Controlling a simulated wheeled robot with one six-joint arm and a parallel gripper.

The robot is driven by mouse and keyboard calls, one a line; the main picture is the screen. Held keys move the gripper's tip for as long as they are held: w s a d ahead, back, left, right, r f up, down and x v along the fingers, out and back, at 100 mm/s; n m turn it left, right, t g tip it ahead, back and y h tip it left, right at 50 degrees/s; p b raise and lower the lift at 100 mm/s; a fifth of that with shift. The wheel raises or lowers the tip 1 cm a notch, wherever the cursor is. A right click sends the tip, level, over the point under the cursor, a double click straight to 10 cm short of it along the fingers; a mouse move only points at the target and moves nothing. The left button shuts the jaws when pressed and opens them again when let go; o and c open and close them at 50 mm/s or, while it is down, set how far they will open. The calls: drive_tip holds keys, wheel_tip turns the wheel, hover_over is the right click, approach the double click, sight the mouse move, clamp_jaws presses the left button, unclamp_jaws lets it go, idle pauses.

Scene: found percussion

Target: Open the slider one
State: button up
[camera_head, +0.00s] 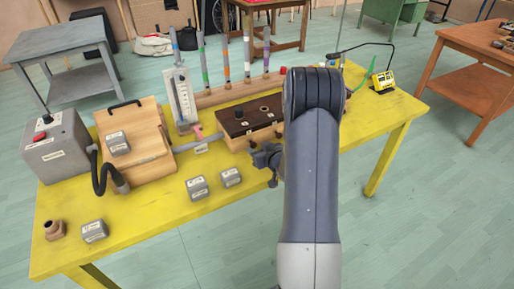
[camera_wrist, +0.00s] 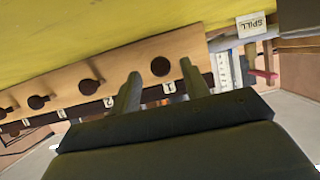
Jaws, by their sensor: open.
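A long wooden block with a dark top (camera_head: 235,128) sits near the middle of the yellow table. In the wrist view its wooden face (camera_wrist: 122,66) carries a row of dark round knobs or holes, with number tags beside them. The dark round one beside tag 1 (camera_wrist: 160,67) lies between my fingers in the picture. I take it as slider one. My gripper (camera_wrist: 160,70) is open, its two fingers either side of that round part. Contact cannot be told. In the head view my gripper (camera_head: 262,158) is at the block's front, and my arm hides the block's right end.
A "SPILL" tag (camera_wrist: 251,24) is beside the block's end.

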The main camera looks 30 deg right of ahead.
drive_tip(key=shift+w+f, duration=0.25)
drive_tip(key=shift+w, duration=0.3)
clamp_jaws()
